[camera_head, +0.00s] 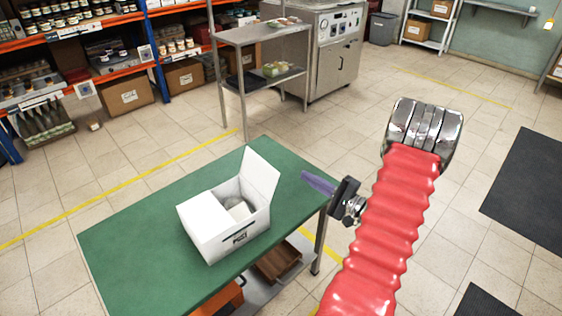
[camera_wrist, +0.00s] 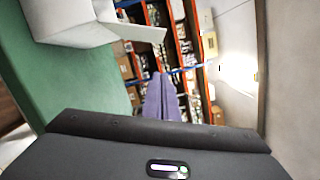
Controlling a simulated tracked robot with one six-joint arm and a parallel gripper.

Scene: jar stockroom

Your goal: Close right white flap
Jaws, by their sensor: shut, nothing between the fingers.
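A white box (camera_head: 221,236) stands on the green table (camera_head: 130,240). Its right white flap (camera_head: 260,176) stands up, leaning outward, at the box's far right side. A round pale thing (camera_head: 239,209) shows inside the box. My gripper (camera_head: 306,178) has purple fingers that are shut and empty, just right of the flap and over the table's right edge, apart from the box. In the wrist view, the fingers (camera_wrist: 162,97) point away from the camera, and the white flap (camera_wrist: 140,32) juts out at the upper left.
A steel shelf stand (camera_head: 250,34) and a steel machine (camera_head: 335,50) stand behind the table. Shelves with jars (camera_head: 60,30) line the back left. A brown crate (camera_head: 277,262) sits under the table. The green tabletop left of the box is clear.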

